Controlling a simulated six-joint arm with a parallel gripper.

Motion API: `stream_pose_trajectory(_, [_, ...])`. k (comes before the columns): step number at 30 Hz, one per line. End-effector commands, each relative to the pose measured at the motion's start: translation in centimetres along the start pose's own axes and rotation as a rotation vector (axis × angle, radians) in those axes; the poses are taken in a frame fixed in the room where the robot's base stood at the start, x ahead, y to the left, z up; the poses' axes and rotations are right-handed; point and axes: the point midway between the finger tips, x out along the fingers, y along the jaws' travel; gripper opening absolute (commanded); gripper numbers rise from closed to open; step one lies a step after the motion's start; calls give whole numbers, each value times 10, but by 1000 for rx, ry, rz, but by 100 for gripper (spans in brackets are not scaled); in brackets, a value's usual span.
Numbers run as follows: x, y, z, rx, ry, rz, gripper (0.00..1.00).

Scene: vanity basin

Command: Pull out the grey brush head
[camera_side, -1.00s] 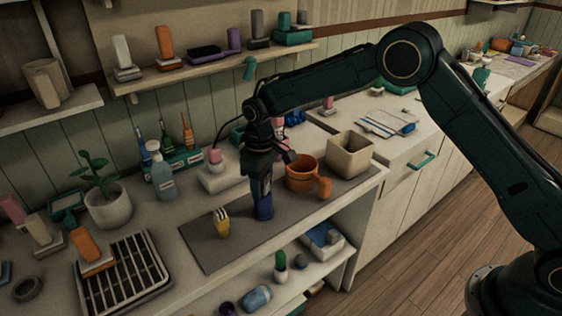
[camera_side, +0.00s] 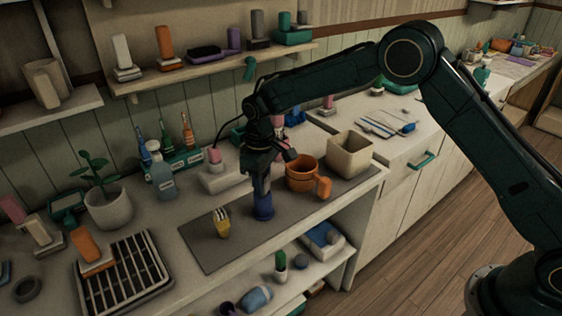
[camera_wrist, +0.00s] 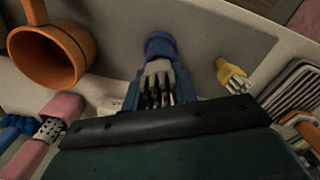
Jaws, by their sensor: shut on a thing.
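The grey brush head (camera_wrist: 159,70) shows in the wrist view at the mouth of a blue holder (camera_wrist: 160,45). Its dark tufts point back toward my wrist. The blue holder (camera_side: 263,208) stands upright on the dark mat in the side view. My gripper (camera_side: 262,188) points down right above it. In the wrist view my gripper (camera_wrist: 157,90) is shut on the grey brush head, with blue fingers on either side. The head still appears to sit at the holder, and its lower part is hidden. In the side view my fingers hide the head.
An orange mug (camera_side: 302,174) stands close to the right, with a beige square bin (camera_side: 349,155) beyond it. The dark mat (camera_side: 200,250) is clear near the front edge.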

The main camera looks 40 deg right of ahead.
Motion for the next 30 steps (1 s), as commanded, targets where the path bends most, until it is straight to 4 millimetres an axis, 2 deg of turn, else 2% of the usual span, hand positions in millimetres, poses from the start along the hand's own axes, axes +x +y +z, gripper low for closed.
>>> stream_pose_trajectory(18, [-14, 0, 0, 0, 2, 0, 0])
stream_pose_trajectory(30, [-16, 0, 0, 0, 1, 0, 0])
